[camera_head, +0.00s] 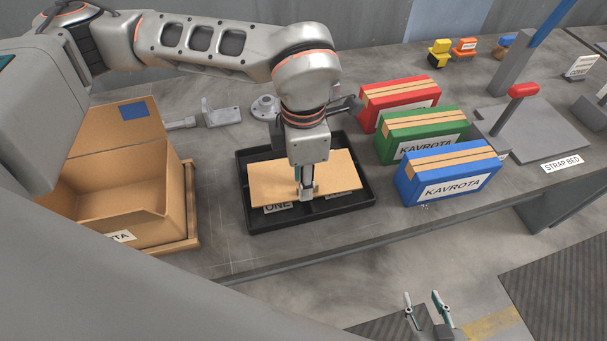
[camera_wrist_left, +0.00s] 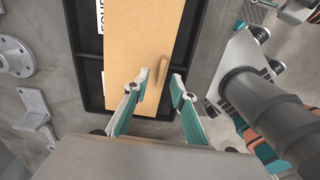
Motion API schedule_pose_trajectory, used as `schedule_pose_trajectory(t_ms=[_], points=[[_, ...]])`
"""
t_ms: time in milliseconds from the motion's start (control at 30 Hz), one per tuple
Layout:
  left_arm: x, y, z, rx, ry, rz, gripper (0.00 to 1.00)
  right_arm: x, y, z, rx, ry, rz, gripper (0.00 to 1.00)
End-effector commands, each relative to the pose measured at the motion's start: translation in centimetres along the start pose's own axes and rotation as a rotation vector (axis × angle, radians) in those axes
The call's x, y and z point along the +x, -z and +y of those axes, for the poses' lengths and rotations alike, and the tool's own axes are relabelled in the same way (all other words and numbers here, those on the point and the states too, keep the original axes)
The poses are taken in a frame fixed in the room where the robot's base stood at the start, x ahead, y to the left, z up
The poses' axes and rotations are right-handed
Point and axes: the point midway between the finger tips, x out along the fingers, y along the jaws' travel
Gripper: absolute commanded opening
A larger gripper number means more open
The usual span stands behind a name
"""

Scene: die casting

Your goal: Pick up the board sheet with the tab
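The tan board sheet (camera_head: 270,183) lies over the black tray (camera_head: 244,205) on the bench. In the left wrist view the board sheet (camera_wrist_left: 138,30) carries a small raised tab (camera_wrist_left: 161,69). My left gripper (camera_head: 306,192) points down over the board and hides the tab in the head view. In the left wrist view the left gripper's fingertips (camera_wrist_left: 160,85) are apart, close to the tab, with nothing visibly held. I cannot tell their height above the board. My right gripper (camera_head: 427,300) is open and empty, low in front of the bench.
An open cardboard box (camera_head: 165,195) stands left of the tray. Red (camera_head: 372,105), green (camera_head: 390,145) and blue (camera_head: 407,185) boxes stand to its right. Metal parts (camera_head: 222,115) lie behind the tray. A strap bed (camera_head: 535,135) is at the far right.

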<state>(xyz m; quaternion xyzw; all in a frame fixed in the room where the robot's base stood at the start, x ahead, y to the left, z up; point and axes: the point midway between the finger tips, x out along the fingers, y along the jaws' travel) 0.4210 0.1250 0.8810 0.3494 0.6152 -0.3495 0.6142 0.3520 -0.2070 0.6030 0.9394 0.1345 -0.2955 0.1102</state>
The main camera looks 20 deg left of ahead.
Motion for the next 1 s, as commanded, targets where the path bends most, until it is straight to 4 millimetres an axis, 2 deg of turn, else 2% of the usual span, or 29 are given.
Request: schedule_pose_trajectory(t_ms=[133,367,400,500,1000], points=[[1.44,-0.07,-0.05,0.001,0.001,-0.001,0.25,0.12,0.53,0.16,-0.001,-0.002,0.01,0.4],[1.62,-0.09,-0.03,0.001,-0.001,-0.002,0.25,0.25,0.91,0.31,-0.003,-0.005,0.017,0.4],[1.61,-0.09,-0.03,0.001,-0.001,-0.002,0.22,0.26,0.92,0.32,-0.003,-0.005,0.017,0.4],[1.6,-0.09,-0.04,0.001,-0.001,-0.002,0.0,0.27,0.89,0.32,-0.003,-0.005,0.016,0.4],[1.06,-0.13,0.0,0.002,-0.002,-0.003,0.0,0.21,0.47,0.22,-0.002,-0.003,0.009,0.4]])
